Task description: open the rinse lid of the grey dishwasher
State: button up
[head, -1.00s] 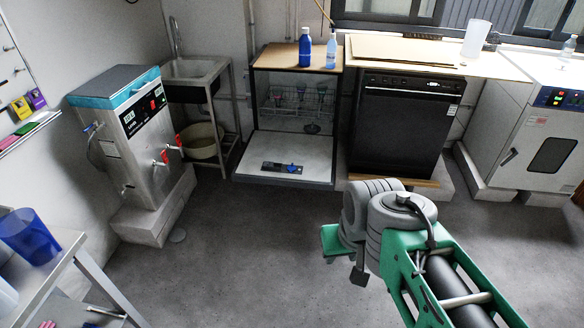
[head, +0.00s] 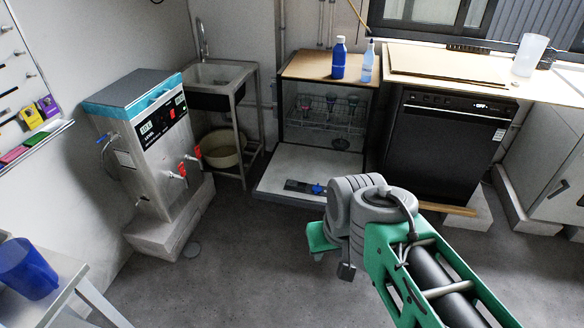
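The grey dishwasher (head: 278,125) stands open against the back wall, its door (head: 280,168) folded down flat. A dark dispenser panel (head: 299,186) with a small blue part (head: 318,189) lies on the door's inner face. The blue part looks like the rinse lid, but it is too small to tell whether it is open or shut. My arm's end is in front of the door and overlaps its right front corner in the picture. Nothing is visibly held.
A black dishwasher (head: 440,150) stands shut to the right. A steel sink (head: 222,85) and a steel machine (head: 150,150) are to the left. The floor (head: 250,275) before the door is clear.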

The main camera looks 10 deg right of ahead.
aim_at(316, 189)
jog(key=u, duration=0.3)
jog(key=i, duration=3.5)
jog(key=z, duration=0.3)
